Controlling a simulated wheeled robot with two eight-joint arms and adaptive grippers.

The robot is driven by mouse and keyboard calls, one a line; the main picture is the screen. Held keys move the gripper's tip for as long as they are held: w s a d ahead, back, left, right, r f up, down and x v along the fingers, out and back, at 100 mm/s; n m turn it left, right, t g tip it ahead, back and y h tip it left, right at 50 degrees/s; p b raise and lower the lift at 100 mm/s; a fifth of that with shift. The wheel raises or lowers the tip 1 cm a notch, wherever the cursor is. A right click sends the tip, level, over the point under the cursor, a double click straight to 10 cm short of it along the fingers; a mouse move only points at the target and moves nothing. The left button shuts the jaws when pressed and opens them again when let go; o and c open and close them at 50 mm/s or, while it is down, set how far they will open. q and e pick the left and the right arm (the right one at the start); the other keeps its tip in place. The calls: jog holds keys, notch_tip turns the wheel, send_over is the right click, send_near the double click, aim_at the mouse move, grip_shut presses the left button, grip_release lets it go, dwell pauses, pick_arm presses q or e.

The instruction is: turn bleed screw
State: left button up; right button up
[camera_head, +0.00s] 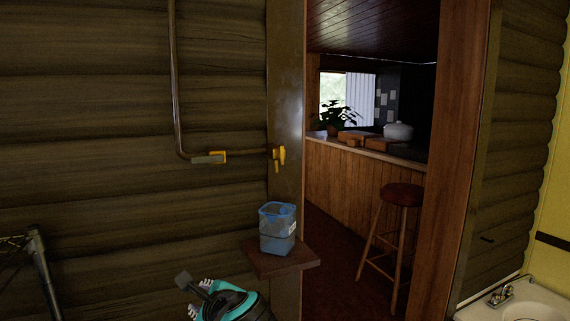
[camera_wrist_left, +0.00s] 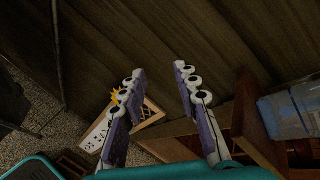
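The pipe ends at a yellow valve-like part (camera_head: 279,156) by the door post. Which part is the bleed screw I cannot tell; it is too small. My left gripper (camera_head: 200,297) is low in the head view, below the pipe and left of the small shelf, apart from both. In the left wrist view its two purple-and-white fingers (camera_wrist_left: 160,70) are spread with nothing between them. My right gripper is in neither view.
A blue translucent container (camera_head: 277,230) stands on a small wooden shelf (camera_head: 283,262) under the yellow part. A doorway opens at right, with a stool (camera_head: 401,195) beyond. A sink (camera_head: 525,300) is at lower right. A framed picture (camera_wrist_left: 130,122) shows beyond the fingers.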

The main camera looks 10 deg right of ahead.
pick_arm(q)
jog(key=w+d+r+m+t+p, duration=0.1)
jog(key=d+r+m+p, duration=0.15)
jog(key=d+r, duration=0.35)
jog(key=w+d+r+m+t+p, duration=0.2)
jog(key=d+r+m, duration=0.15)
jog(key=r, duration=0.45)
jog(key=m+t+h+p, duration=0.1)
jog(key=m+t+p, duration=0.2)
jog(key=m+p, duration=0.3)
send_near(283, 154)
jog(key=p+x, duration=0.1)
jog(key=x, duration=0.7)
jog(key=shift+w+a+r, duration=0.1)
jog(key=shift+w, duration=0.1)
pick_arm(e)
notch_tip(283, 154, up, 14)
pick_arm(q)
grip_shut()
